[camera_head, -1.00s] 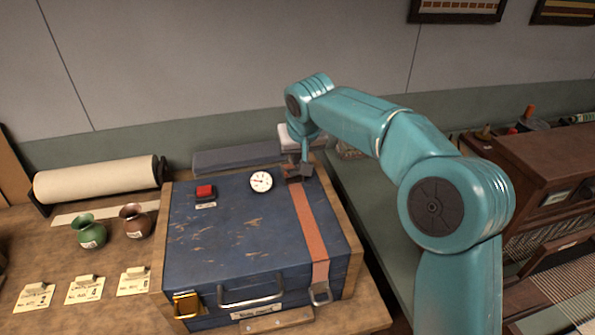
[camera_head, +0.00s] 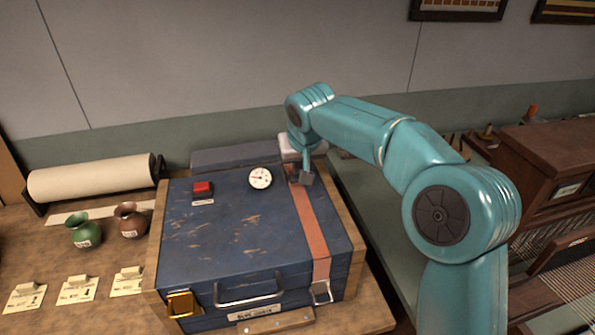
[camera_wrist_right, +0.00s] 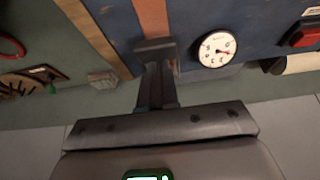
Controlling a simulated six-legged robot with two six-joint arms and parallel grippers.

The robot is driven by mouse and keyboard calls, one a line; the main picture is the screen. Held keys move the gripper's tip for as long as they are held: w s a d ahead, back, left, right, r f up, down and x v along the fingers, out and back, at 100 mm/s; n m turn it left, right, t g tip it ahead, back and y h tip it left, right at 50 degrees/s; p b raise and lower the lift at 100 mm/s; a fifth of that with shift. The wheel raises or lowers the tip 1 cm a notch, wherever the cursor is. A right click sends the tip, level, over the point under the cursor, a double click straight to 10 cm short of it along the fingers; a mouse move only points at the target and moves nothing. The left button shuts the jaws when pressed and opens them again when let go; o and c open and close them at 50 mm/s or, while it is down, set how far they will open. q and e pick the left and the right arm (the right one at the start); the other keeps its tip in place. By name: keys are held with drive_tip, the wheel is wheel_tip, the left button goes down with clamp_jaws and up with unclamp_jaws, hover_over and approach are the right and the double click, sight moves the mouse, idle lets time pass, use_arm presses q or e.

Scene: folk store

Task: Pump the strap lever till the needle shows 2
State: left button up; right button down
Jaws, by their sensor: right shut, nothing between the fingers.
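A blue case (camera_head: 225,235) lies on the table with an orange strap (camera_head: 308,225) running across its right side. A round white gauge (camera_head: 260,178) sits near its back edge; it also shows in the wrist view (camera_wrist_right: 217,48), where its needle's number is too small to read surely. My right gripper (camera_head: 304,178) is shut and empty at the strap's back end. In the wrist view, the dark strap lever (camera_wrist_right: 155,46) appears across the strap at my fingertips; whether they touch cannot be told. In the head view, my gripper largely hides the lever. My left gripper is not in view.
A red button (camera_head: 203,188) is left of the gauge. A green vase (camera_head: 83,233), a brown vase (camera_head: 130,221) and a cream roll (camera_head: 92,178) stand left of the case. Number cards lie in front. A wooden loom (camera_head: 540,165) stands at right.

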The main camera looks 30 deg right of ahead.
drive_tip(key=shift+s+f+b, duration=0.1)
drive_tip(key=shift+f+b, duration=0.4)
drive_tip(key=shift+f, duration=0.25)
drive_tip(key=shift+r, duration=0.1)
wheel_tip(320, 180, up, 9)
drive_tip(key=p, duration=0.8)
drive_tip(key=shift+s, duration=0.1)
idle(0.3)
